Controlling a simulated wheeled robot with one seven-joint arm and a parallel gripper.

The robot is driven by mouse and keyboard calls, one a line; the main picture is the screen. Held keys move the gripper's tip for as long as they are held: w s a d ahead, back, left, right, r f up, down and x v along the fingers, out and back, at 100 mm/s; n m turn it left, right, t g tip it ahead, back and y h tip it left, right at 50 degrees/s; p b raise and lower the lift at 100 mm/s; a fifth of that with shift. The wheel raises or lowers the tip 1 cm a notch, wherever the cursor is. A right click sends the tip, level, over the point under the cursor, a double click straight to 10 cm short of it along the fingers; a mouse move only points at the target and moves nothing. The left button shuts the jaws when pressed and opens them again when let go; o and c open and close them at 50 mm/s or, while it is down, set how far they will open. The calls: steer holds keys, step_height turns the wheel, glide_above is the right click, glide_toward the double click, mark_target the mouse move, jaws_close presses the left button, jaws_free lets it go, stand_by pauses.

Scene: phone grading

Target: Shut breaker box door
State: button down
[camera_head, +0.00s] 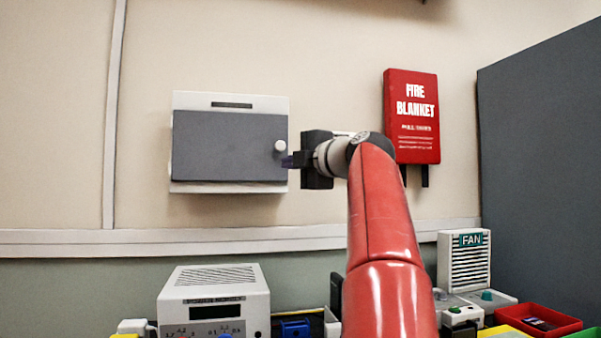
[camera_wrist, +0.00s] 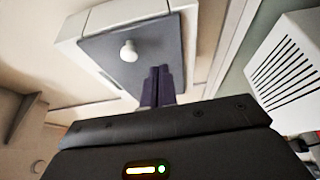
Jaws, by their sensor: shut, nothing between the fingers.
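The breaker box (camera_head: 230,101) is a white case on the wall, left of centre in the head view. Its grey door (camera_head: 222,147) lies across the front, flat or nearly so; I cannot tell if a small gap is left. A round white knob (camera_head: 280,146) is near the door's right edge. My gripper (camera_head: 289,161) is shut and empty, its dark fingertips at the door's right edge, just below the knob. The wrist view shows the fingers (camera_wrist: 160,82) together in front of the door (camera_wrist: 150,60), near the knob (camera_wrist: 128,51). Contact is unclear.
A red fire blanket case (camera_head: 412,115) hangs right of my arm. Below stand a white power supply (camera_head: 215,290), a fan unit (camera_head: 464,258) and a red tray (camera_head: 560,323). A dark panel (camera_head: 540,170) closes the right side. The wall left of the box is clear.

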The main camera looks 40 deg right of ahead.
steer(key=s+d+b, duration=0.1)
steer(key=s+d, duration=0.3)
steer(key=s, duration=0.5)
steer(key=shift+s, duration=0.3)
steer(key=shift+s, duration=0.1)
